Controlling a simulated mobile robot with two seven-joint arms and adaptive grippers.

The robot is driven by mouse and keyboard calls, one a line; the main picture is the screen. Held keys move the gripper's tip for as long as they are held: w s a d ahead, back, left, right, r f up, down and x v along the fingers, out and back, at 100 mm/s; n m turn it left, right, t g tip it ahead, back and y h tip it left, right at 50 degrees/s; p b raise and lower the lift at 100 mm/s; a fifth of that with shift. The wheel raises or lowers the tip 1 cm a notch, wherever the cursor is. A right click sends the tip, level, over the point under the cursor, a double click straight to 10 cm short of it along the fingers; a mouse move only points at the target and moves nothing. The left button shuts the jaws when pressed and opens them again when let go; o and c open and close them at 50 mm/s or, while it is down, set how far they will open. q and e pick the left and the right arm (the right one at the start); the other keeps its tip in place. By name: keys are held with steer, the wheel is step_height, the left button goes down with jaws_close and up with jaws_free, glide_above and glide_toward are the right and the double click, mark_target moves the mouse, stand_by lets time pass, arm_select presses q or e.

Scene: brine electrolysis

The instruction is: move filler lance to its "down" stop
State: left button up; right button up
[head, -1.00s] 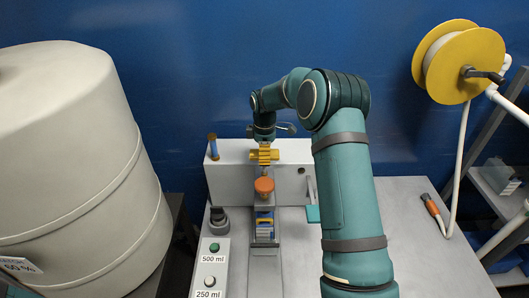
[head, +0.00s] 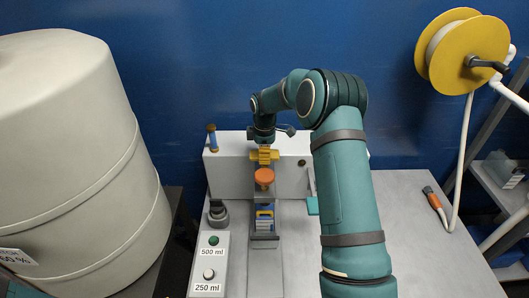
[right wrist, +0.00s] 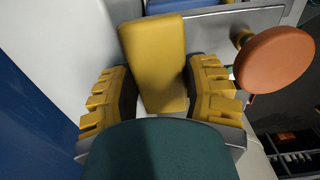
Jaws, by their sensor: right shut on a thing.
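My right gripper (head: 264,155) is at the front of the white filler housing (head: 232,178), pointing down. In the right wrist view its two ridged yellow fingers (right wrist: 160,95) are shut on a plain yellow block (right wrist: 155,60), which I take to be the filler lance's handle. The rest of the lance is hidden or too small to make out. A round orange knob (head: 264,177) is just below the gripper in the head view; the wrist view shows it to the right, on a yellow stem (right wrist: 275,58). My left gripper is not in view.
A control box with a green 500 ml button (head: 214,240) and a white 250 ml button (head: 208,274) is at the front left. A large beige tank (head: 75,160) is at left. A hose reel (head: 462,52) and orange-handled tool (head: 433,198) are at right.

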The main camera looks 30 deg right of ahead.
steer(key=o, duration=1.3)
steer(key=shift+f, duration=0.2)
steer(key=shift+r, duration=0.1)
step_height(320, 180, up, 12)
